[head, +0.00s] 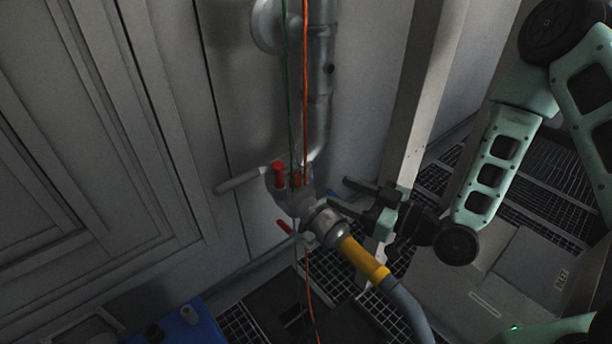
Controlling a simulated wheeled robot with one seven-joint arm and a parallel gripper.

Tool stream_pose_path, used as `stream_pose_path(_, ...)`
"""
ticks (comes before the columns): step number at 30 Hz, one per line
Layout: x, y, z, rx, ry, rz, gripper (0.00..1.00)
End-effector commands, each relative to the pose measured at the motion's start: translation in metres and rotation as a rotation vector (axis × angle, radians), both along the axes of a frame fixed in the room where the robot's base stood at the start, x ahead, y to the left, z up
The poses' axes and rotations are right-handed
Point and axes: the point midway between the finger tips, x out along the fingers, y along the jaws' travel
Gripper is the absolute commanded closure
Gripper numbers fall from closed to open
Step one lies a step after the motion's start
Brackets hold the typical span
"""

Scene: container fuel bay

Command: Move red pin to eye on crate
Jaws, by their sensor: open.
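A red pin (279,175) stands upright at the metal coupling (298,203) at the foot of the vertical pipe. A second, thin red piece (284,227) sticks out lower on the coupling's left; I cannot tell what it is. My gripper (340,197) is open and empty, to the right of the coupling. Its dark fingers point left toward it, with a gap to the red pin. A grey box-like thing (533,262) with a small label lies at the lower right and may be the crate. I cannot make out an eye on it.
A grey hose with a yellow sleeve (362,259) runs from the coupling to the lower right. Green and orange cords (305,110) hang before the pipe (320,90). A pale post (415,110) stands behind my gripper. A blue container (190,326) sits lower left on the grating.

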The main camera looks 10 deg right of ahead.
Motion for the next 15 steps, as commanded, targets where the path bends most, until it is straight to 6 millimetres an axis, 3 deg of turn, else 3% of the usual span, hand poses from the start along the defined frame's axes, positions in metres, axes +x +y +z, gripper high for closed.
stream_pose_path(15, 0.06, 0.078, 0.001, 0.001, 0.0, 0.003, 0.49)
